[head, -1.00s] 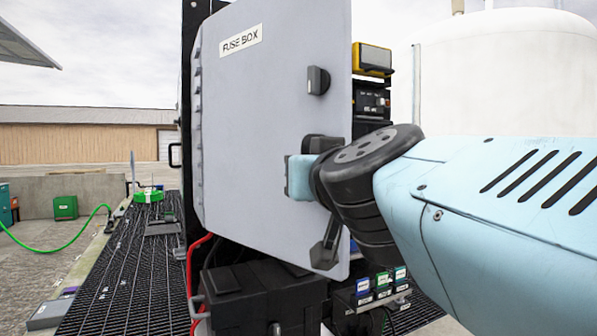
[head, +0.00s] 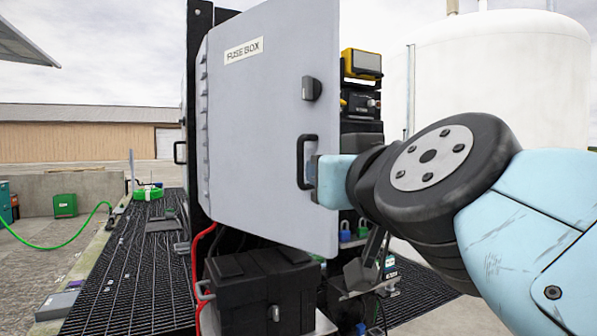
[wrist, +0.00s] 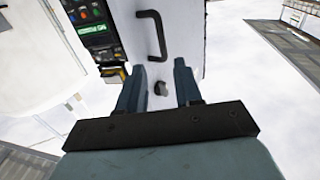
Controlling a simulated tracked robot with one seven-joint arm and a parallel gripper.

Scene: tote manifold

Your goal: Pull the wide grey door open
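The wide grey door (head: 265,130), labelled FUSE BOX, stands ajar, with equipment showing past its right edge in the head view. Its black handle (head: 303,162) is on the outer face near that edge, below a dark knob (head: 312,88). In the wrist view the handle (wrist: 157,34) lies beyond the fingertips, and the knob (wrist: 160,88) shows between the fingers. My gripper (head: 318,178) is just right of the handle in the head view. In the wrist view my gripper (wrist: 160,64) has its two fingers apart with nothing held. Contact with the door cannot be told.
A black box (head: 262,290) stands below the door beside red cables. A yellow device (head: 362,64) and coloured padlocks (head: 346,230) are behind the door's edge. A white tank (head: 490,80) stands behind. The black grating (head: 125,265) at left is mostly clear.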

